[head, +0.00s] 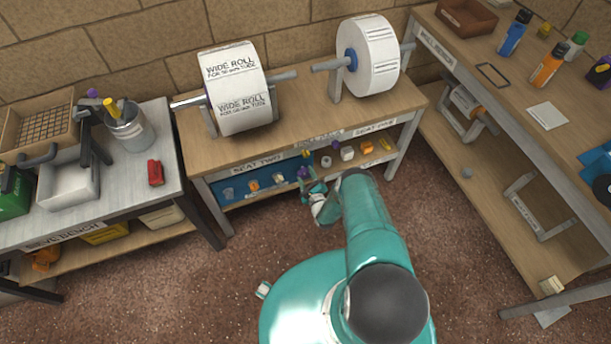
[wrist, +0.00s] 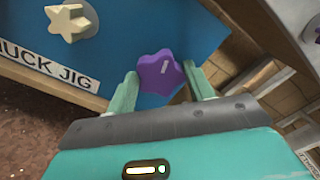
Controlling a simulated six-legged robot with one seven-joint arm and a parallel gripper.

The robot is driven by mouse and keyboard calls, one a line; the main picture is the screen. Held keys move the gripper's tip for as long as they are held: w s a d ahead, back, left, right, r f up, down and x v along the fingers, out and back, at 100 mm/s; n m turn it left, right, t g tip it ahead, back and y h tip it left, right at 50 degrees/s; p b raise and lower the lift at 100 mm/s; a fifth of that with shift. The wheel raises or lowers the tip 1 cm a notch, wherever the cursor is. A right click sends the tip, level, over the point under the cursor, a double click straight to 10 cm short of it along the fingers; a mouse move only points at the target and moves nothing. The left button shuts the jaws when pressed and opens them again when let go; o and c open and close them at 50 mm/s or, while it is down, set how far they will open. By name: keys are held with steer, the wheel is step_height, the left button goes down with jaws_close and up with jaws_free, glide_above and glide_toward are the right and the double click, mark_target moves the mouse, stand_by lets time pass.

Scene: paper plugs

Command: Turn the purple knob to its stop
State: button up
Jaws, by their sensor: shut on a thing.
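The purple knob (wrist: 161,71) is a lobed, star-like knob with a pale mark on its face, in front of a blue panel (wrist: 190,30) in the wrist view. My gripper (wrist: 163,84) has one finger on each side of the knob and is shut on it. In the head view my gripper (head: 318,203) reaches the front of the middle bench's lower shelf, by the blue panel (head: 262,186). The knob is small there and partly hidden by the gripper.
A cream star-shaped knob (wrist: 72,23) sits on the same panel, above a "UCK JIG" label (wrist: 45,66). Two wide paper rolls (head: 238,88) (head: 372,58) stand on the bench top. A bench (head: 90,200) stands at left and another (head: 500,110) at right.

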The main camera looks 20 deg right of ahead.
steer(key=n, duration=1)
steer(key=shift+n, duration=0.4)
steer(key=n, duration=0.5)
steer(key=shift+n, duration=0.3)
steer(key=n, duration=0.5)
steer(key=shift+n, duration=0.4)
steer(key=o, duration=1)
steer(key=shift+c, duration=0.2)
steer(key=shift+s, duration=0.15)
